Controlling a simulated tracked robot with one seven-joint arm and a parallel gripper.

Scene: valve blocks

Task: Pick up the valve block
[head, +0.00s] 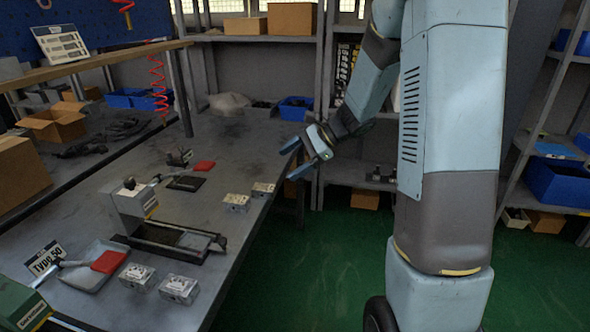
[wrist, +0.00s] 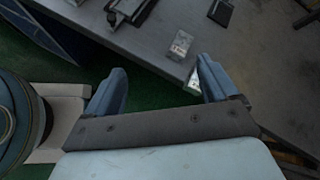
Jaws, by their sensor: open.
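Small silver valve blocks lie on the grey workbench (head: 215,130). Two are near its right edge: one block (head: 236,202) and, just behind it, another block (head: 263,189). Two more, a block (head: 137,277) and a block (head: 179,289), lie at the near end. My gripper (head: 293,160) is open and empty, above and beyond the far pair, near the bench edge. In the wrist view my gripper (wrist: 160,86) has its fingers wide apart. One block (wrist: 181,43) shows ahead of them, and another block (wrist: 195,80) is partly hidden by the right finger.
A press-like fixture (head: 165,235) stands mid-bench. Green floor (head: 330,260) is clear right of the bench. Shelves stand behind.

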